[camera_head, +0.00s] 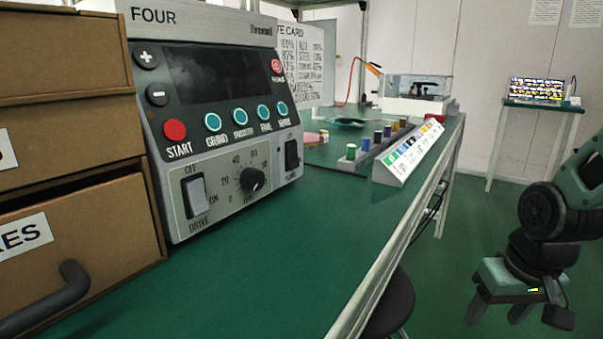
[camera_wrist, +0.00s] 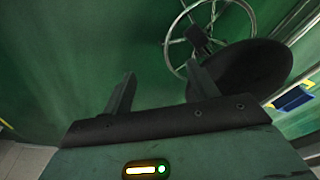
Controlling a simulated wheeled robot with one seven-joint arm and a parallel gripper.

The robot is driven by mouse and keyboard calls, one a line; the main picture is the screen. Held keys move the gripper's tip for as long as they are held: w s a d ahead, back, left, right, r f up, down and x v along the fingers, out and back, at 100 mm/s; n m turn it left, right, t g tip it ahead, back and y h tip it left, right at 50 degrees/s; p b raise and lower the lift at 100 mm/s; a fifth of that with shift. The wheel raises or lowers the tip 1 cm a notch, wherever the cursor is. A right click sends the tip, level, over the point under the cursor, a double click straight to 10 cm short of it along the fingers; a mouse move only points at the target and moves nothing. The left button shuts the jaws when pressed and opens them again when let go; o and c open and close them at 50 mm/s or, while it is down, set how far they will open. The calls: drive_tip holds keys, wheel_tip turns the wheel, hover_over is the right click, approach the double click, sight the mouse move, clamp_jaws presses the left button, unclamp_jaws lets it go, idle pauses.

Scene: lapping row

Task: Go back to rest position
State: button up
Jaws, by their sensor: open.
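My gripper (camera_wrist: 160,95) shows in the wrist view with its two dark fingers apart and nothing between them. Beyond the fingers is a green surface, and a black round stool seat (camera_wrist: 245,75) lies behind the right finger. A grey control unit (camera_head: 215,110) labelled FOUR stands on the green bench (camera_head: 275,250), with a dark screen, a red START button, teal buttons, a knob and rocker switches.
A brown drawer cabinet (camera_head: 70,100) stands at the left. A rack of coloured bottles (camera_head: 375,150) and a colour-labelled strip (camera_head: 410,150) sit farther along the bench. A stool (camera_head: 390,305) is by the bench edge. A small table (camera_head: 540,108) stands at the back right. Green floor lies between.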

drive_tip(key=s+a+r+n+g, duration=0.15)
drive_tip(key=s+a+n, duration=0.25)
drive_tip(key=s+a, duration=0.45)
drive_tip(key=s+a+r+n+g, duration=0.1)
drive_tip(key=s+a+r+n, duration=0.35)
drive_tip(key=a, duration=0.65)
wheel_tip(320, 180, up, 36)
drive_tip(key=p, duration=3.8)
drive_tip(key=shift+s+d+f, duration=0.25)
drive_tip(key=shift+s+d, duration=0.05)
drive_tip(key=shift+d, duration=0.1)
drive_tip(key=shift+s+t, duration=0.1)
drive_tip(key=shift+t, duration=0.15)
